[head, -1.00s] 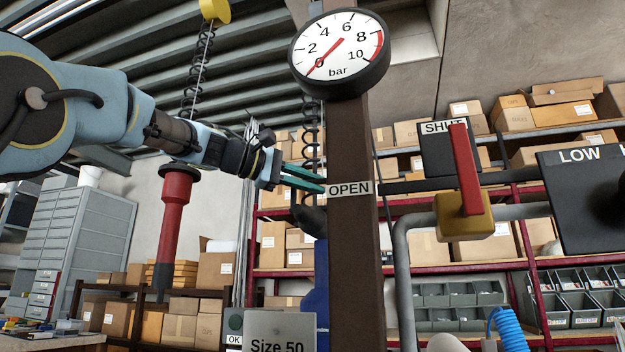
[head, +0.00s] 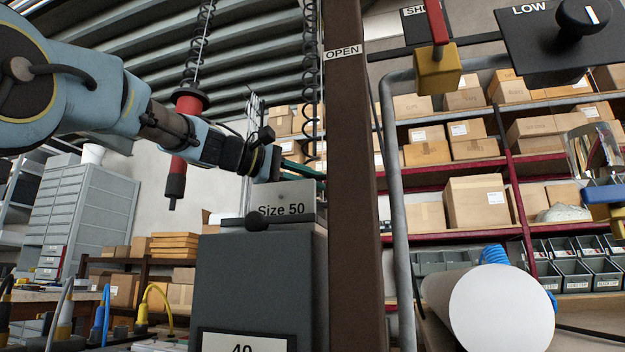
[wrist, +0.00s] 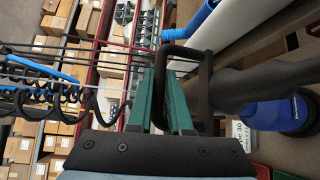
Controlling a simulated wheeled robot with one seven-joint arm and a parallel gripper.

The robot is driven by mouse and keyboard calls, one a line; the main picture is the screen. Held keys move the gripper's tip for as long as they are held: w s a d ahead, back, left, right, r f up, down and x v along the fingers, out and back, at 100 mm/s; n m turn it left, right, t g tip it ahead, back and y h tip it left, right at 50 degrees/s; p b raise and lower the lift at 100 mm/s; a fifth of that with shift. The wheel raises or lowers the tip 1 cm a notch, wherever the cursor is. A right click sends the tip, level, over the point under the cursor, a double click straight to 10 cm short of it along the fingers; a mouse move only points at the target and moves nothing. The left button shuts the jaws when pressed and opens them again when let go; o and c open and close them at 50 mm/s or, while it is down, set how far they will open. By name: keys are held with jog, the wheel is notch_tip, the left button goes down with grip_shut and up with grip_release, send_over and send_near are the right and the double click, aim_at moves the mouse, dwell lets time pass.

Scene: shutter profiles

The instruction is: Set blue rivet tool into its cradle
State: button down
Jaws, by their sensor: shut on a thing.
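My gripper (head: 300,168) has green fingers that reach behind the grey "Size 50" block (head: 250,204) and toward the brown post. In the wrist view my gripper (wrist: 172,92) is shut on a black looped handle. That handle joins a dark, thick body with a blue end, which I take to be the blue rivet tool (wrist: 272,117). The tool is hidden in the head view. A black coiled cord runs beside the fingers in the wrist view. I cannot make out the cradle in either view.
The brown post (head: 352,200) stands right of my fingers. A grey cabinet (head: 255,275) stands below the block. A red tool (head: 176,175) hangs on a coiled cord behind my arm. A grey pipe (head: 400,210), a white cylinder (head: 500,308) and yellow valve (head: 436,70) are right.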

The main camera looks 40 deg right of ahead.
jog(key=shift+f, duration=0.4)
jog(key=c, duration=0.8)
grip_release()
jog(key=shift+c, duration=0.2)
jog(key=shift+r, duration=0.1)
jog(key=shift+w+a+r, duration=0.1)
jog(key=shift+a, duration=0.2)
jog(key=v, duration=1)
